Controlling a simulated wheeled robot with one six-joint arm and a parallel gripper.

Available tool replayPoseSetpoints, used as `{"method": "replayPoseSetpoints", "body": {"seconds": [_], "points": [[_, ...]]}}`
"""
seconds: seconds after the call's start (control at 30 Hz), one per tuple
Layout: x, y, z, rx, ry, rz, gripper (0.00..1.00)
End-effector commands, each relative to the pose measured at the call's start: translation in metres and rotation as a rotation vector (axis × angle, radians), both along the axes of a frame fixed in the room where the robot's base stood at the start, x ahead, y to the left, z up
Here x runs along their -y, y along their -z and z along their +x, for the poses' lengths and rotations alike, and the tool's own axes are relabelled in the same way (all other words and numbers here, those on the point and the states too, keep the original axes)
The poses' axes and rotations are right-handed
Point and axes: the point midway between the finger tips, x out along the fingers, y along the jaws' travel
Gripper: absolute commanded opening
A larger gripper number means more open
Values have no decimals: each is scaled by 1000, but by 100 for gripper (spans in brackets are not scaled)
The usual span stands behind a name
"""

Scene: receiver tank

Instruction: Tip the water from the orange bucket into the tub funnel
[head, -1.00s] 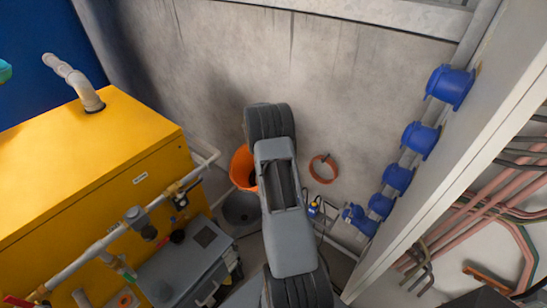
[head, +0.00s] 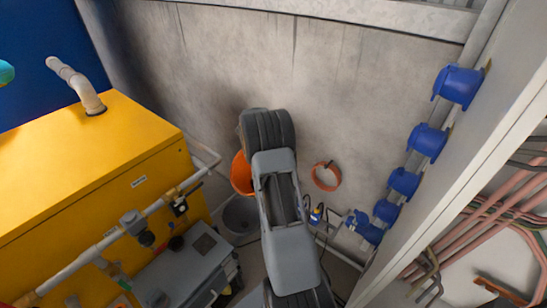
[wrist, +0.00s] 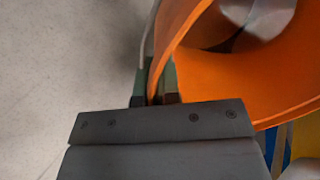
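The orange bucket (head: 240,174) shows beside my arm in the head view, partly hidden behind it. In the wrist view its orange wall (wrist: 225,70) fills the upper right, and I look into its open mouth. A pale grey patch shows deep inside; I cannot tell if it is water. My gripper (wrist: 155,88) has its green-padded fingers on both sides of the bucket's rim, closed on it. The gripper is hidden behind my arm in the head view. A dark grey round tub (head: 238,216), likely the tub funnel, stands low below the bucket in the picture, partly hidden by my arm.
A yellow cabinet (head: 90,170) with pipes and a grey box (head: 185,262) stand at left. A concrete wall (head: 350,80) is behind. An orange ring (head: 326,175) hangs on it. Blue caps (head: 428,141) line the right side by a white panel edge.

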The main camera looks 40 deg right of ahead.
Motion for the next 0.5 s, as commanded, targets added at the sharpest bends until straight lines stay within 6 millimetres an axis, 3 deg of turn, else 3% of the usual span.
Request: {"method": "replayPoseSetpoints", "body": {"seconds": [0.5], "points": [[-13, -21, 2, -18, 0, -141, 0]]}}
